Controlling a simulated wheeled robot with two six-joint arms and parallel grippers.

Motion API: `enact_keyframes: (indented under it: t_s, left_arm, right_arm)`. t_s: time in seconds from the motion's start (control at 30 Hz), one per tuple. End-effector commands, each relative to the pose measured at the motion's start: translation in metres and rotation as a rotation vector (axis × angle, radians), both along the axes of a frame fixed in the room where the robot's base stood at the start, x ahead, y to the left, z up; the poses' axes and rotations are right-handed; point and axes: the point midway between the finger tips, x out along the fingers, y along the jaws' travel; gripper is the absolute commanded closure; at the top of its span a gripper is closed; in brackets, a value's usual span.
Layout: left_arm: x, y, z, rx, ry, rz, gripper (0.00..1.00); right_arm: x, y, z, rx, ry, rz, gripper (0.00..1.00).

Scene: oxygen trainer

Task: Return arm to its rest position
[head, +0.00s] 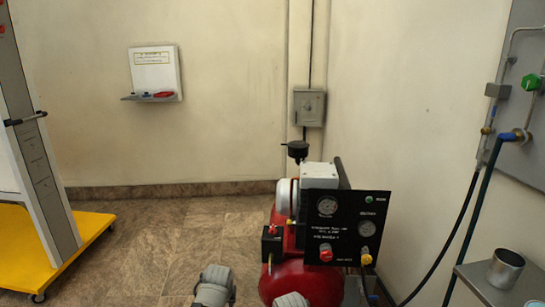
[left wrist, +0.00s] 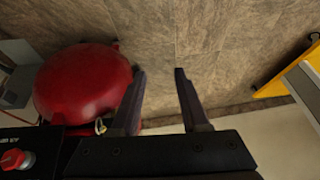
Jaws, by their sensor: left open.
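My left gripper (left wrist: 160,72) shows in the left wrist view with its two dark fingers spread apart. Only tiled floor shows between them, so it holds nothing. The left finger appears beside the edge of the red compressor tank (left wrist: 82,85); I cannot tell how far apart they are in depth. In the head view two grey links of my arms show at the bottom edge, and no gripper fingers are visible. The red compressor (head: 305,283) stands at bottom centre with a black gauge panel (head: 347,209). My right gripper is not in view.
A yellow-based cart (head: 80,250) stands at the left. A metal table (head: 478,272) with a steel cup (head: 506,268) is at the right, under a wall panel (head: 522,75) with hoses. A small shelf board (head: 155,72) hangs on the wall. Floor left of the compressor is clear.

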Motion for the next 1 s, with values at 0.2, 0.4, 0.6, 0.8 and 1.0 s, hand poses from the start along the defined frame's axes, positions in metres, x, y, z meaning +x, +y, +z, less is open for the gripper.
enact_keyframes:
  t_s: [0.2, 0.4, 0.6, 0.8, 1.0]
  left_arm:
    - [-0.068, 0.016, -0.015, -0.038, 0.201, -0.010, 0.55]
    - [-0.120, 0.021, -0.021, -0.085, 0.356, -0.035, 0.55]
    - [-0.133, -0.009, -0.021, -0.047, 0.400, -0.117, 0.55]
    - [-0.148, -0.039, -0.021, 0.002, 0.433, -0.198, 0.55]
    - [-0.166, -0.070, -0.020, 0.059, 0.468, -0.288, 0.55]
  right_arm:
    - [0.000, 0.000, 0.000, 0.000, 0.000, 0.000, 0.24]
    - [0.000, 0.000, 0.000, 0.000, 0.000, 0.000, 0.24]
    - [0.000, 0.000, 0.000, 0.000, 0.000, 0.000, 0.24]
    - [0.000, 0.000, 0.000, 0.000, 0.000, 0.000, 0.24]
    - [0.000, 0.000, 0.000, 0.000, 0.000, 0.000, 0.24]
